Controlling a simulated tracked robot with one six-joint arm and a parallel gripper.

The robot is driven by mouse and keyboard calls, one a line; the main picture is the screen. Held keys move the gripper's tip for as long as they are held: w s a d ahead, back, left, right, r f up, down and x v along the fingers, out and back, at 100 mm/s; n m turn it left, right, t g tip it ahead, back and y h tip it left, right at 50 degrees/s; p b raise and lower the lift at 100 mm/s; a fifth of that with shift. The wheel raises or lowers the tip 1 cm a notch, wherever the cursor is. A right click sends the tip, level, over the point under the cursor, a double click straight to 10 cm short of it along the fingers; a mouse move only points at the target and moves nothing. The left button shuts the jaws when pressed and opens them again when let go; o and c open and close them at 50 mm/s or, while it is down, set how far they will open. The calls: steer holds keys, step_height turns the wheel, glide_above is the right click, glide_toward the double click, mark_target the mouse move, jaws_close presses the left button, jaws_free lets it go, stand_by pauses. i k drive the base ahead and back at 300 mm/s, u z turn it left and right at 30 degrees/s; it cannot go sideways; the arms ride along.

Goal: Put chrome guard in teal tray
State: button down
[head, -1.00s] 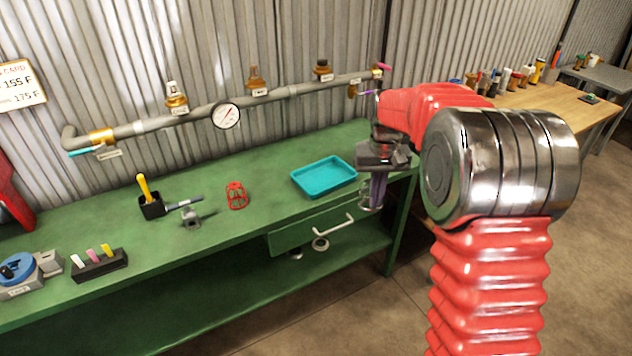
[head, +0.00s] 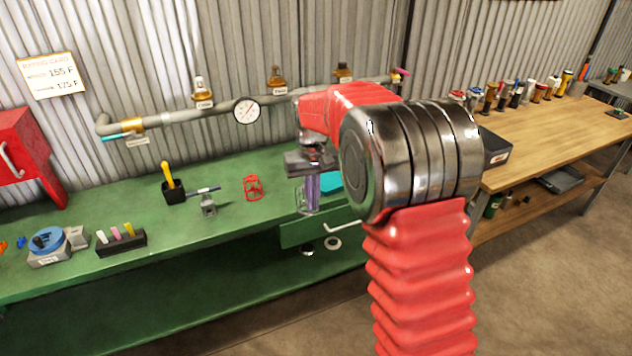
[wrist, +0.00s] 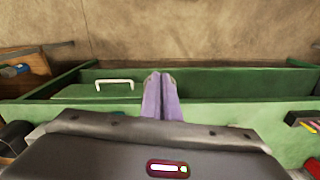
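My gripper (head: 313,190) hangs fingers down near the front edge of the green bench, in front of the left part of the teal tray. Its purple fingers are close together, as the wrist view (wrist: 160,96) also shows. A pale wire cage, the chrome guard (head: 303,202), shows at the fingertips in the head view and appears held by them. I cannot make it out in the wrist view. The teal tray (head: 330,181) is mostly hidden behind my gripper and arm. Height of the guard over the bench is unclear.
A red wire guard (head: 253,188) stands on the bench (head: 225,180) to the left. A grey fitting (head: 208,205), a black holder (head: 174,191) and a marker block (head: 121,241) stand farther left. A drawer handle (head: 343,227) sticks out below. A pipe (head: 225,104) runs behind.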

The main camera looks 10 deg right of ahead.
mark_target(338, 176)
steer(key=u, duration=0.2)
steer(key=i, duration=0.95)
steer(key=u, duration=0.05)
